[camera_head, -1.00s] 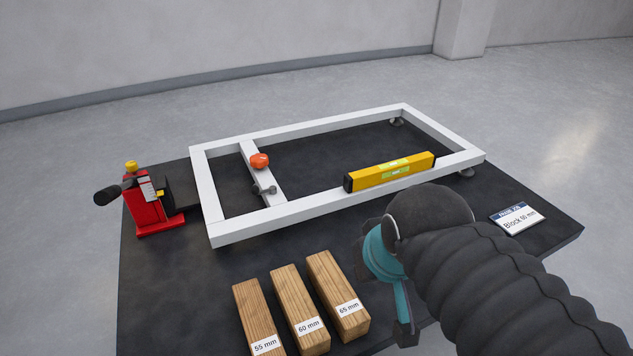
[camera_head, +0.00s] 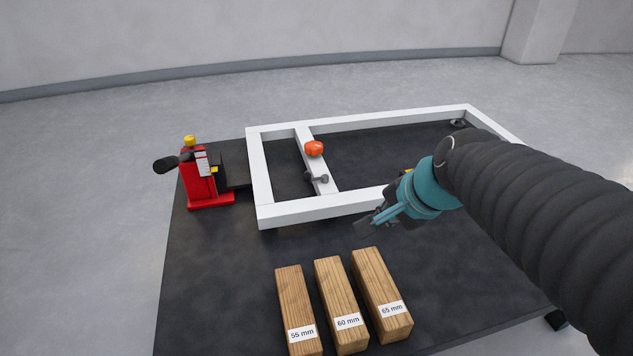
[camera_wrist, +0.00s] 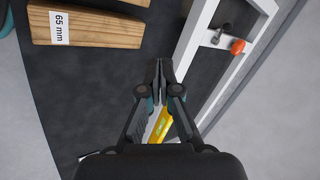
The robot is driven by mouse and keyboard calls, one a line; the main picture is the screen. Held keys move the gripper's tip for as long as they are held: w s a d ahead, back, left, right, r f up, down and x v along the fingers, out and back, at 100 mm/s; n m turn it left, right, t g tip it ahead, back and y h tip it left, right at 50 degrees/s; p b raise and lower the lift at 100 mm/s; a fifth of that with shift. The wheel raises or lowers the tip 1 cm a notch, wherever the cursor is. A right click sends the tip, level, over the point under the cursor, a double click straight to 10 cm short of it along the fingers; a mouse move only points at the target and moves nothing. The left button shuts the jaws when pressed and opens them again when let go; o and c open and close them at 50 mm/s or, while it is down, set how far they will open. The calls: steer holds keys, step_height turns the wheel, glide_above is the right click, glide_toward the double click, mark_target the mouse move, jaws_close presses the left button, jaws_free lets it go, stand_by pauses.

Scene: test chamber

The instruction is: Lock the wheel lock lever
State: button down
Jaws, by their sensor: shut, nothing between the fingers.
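A small grey lever (camera_head: 317,178) sits on the crossbar of a white frame (camera_head: 285,209); I cannot tell whether it is the wheel lock lever or how it is set. An orange knob (camera_head: 314,149) is on the same crossbar, behind it. The wrist view also shows the grey lever (camera_wrist: 221,35) and the orange knob (camera_wrist: 238,46), at upper right. My gripper (camera_head: 362,229) is shut and empty, by the frame's front rail, right of the lever and apart from it. Its closed fingers (camera_wrist: 160,72) show in the wrist view. My arm hides the frame's right part.
The frame stands on a dark platform (camera_head: 220,270). A red jack (camera_head: 198,180) with a black handle is at its left end. Wooden blocks marked 55 mm (camera_head: 296,305), 60 mm (camera_head: 340,300) and 65 mm (camera_head: 380,290) lie in front. A yellow level (camera_wrist: 162,124) is mostly hidden in the head view.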

mark_target(316, 179)
steer(key=w+a+f+m+y+b, duration=0.1)
steer(key=w+a+f+m, duration=0.1)
steer(key=w+m, duration=0.6)
steer(key=w+a+f+m+t+y+b, duration=0.1)
steer(key=w+a+f+m, duration=0.2)
steer(key=w+m, duration=0.6)
steer(key=shift+w+f+m+y, duration=0.3)
steer(key=shift+w+f+y, duration=0.1)
steer(key=shift+w, duration=0.35)
steer(key=b+x, duration=0.3)
steer(key=x, duration=0.7)
steer(key=shift+f, duration=0.1)
steer(key=shift+w+a, duration=1.3)
steer(key=shift+w, duration=0.25)
steer(key=shift+d+p, duration=0.1)
steer(key=shift+p, duration=0.25)
